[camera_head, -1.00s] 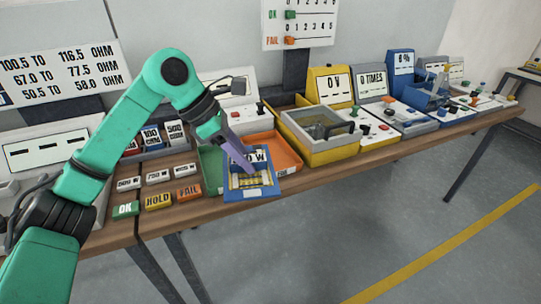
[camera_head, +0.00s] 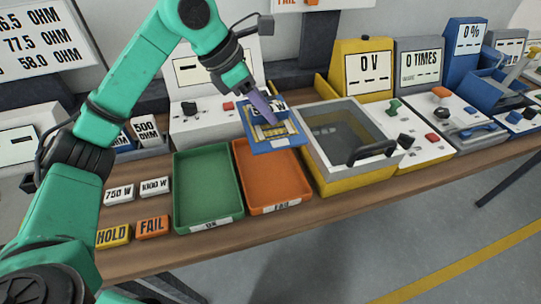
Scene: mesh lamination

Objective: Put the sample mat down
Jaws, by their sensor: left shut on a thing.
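The sample mat (camera_head: 284,143) is a blue flat piece with a yellow patterned patch and a small white label. My left gripper (camera_head: 262,108) is shut on its far edge and holds it up over the far end of the orange FAIL tray (camera_head: 262,182). A blue block with white lettering at the mat's far side is partly hidden by the gripper's purple finger. The mat looks raised above the tray, near the left wall of the yellow tester. My right gripper does not show.
The green OK tray (camera_head: 206,190) and the orange tray are empty. A yellow tester with a clear lid and black handle (camera_head: 372,152) stands to the right. HOLD (camera_head: 113,235) and FAIL (camera_head: 152,226) blocks lie at the left. The wooden table's front edge is clear.

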